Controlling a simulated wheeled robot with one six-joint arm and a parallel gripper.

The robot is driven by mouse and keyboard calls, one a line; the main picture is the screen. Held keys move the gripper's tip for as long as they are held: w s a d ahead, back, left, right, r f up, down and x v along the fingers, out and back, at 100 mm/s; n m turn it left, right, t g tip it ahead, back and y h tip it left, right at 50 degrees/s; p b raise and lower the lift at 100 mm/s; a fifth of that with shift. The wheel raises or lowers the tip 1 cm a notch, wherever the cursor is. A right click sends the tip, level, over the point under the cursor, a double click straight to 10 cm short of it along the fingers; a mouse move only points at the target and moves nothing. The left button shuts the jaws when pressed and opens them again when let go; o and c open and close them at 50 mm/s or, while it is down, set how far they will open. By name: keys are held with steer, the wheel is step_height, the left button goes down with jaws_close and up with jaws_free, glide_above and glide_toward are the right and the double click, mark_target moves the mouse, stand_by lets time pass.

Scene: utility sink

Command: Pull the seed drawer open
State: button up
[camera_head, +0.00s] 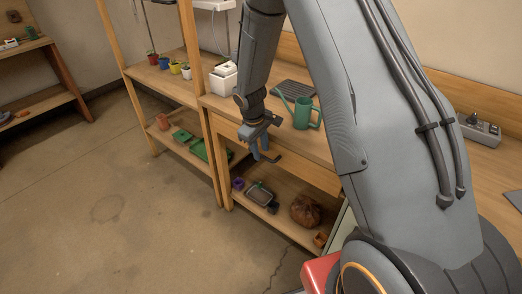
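The seed drawer (312,172) appears to be the plain wooden front just under the bench top; it looks closed, with its left part hidden behind my gripper. My gripper (260,150) points downward in front of the bench's front edge, at the left part of that drawer front. Its blue-grey fingers are small in this view, and the gap between them is unclear. A dark bar beside the fingers may be the drawer handle; I cannot tell whether the fingers touch it.
A green watering can (302,113) and a dark tray (293,88) stand on the bench top. The lower shelf holds a grey container (260,194) and a brown sack (306,211). A shelf with small pots (164,63) is left. Floor (120,220) is clear in front.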

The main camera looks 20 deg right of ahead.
steer(key=shift+d+f, duration=0.1)
steer(key=shift+f, duration=0.45)
jaws_close()
